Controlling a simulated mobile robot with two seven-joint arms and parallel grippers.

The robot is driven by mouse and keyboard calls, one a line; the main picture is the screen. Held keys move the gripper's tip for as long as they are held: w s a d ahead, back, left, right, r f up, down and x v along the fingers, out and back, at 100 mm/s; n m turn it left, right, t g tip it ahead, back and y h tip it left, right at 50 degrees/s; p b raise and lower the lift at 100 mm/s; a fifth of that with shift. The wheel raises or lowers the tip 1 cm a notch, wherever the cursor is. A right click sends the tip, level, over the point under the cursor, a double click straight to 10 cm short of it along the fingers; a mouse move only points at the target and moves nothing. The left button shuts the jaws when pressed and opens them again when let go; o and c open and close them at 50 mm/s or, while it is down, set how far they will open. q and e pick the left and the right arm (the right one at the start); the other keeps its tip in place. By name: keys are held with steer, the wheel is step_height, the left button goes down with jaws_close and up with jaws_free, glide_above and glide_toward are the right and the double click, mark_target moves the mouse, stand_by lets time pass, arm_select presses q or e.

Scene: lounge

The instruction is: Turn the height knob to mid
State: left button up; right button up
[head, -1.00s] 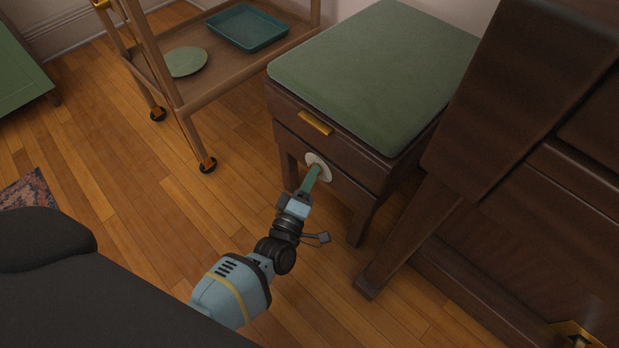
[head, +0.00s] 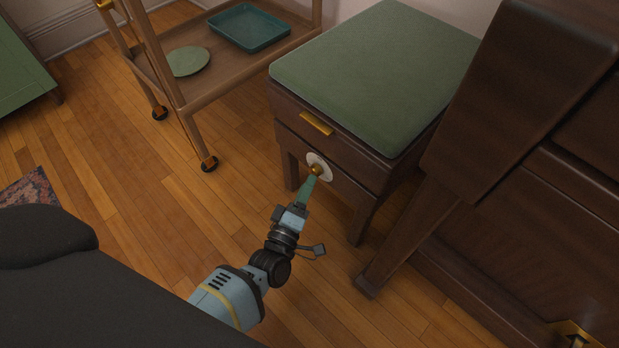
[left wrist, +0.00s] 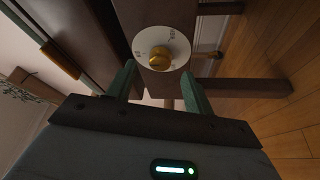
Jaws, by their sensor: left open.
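The height knob (head: 317,170) is a small brass knob on a round white dial plate (head: 323,160), on the side of a dark wooden bench with a green cushion (head: 375,75). In the left wrist view the brass knob (left wrist: 160,58) is centred on its white dial (left wrist: 178,42), which carries small dark marks. My left gripper (head: 311,182) is just short of the knob in the head view. Its two green fingers (left wrist: 160,84) are apart in the left wrist view, with the knob beyond and between their tips, and they hold nothing. My right gripper is not in view.
A brass drawer-style handle (head: 316,123) is above the dial. A wooden trolley (head: 205,93) with a teal tray (head: 248,27) and a green plate (head: 187,61) stands to the left. A large dark wooden piece (head: 520,100) stands close on the right. Floor is clear in front.

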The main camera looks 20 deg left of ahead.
arm_select(q)
steer(key=shift+s+d+f+p, duration=0.1)
steer(key=shift+s+p, duration=0.1)
steer(key=shift+s, duration=0.6)
steer(key=shift+s+a+f+p, duration=0.1)
steer(key=shift+s+p, duration=0.1)
steer(key=shift+s, duration=0.55)
steer(key=shift+s+d+f+p, duration=0.1)
steer(key=shift+s+p, duration=0.1)
steer(key=shift+s, duration=0.6)
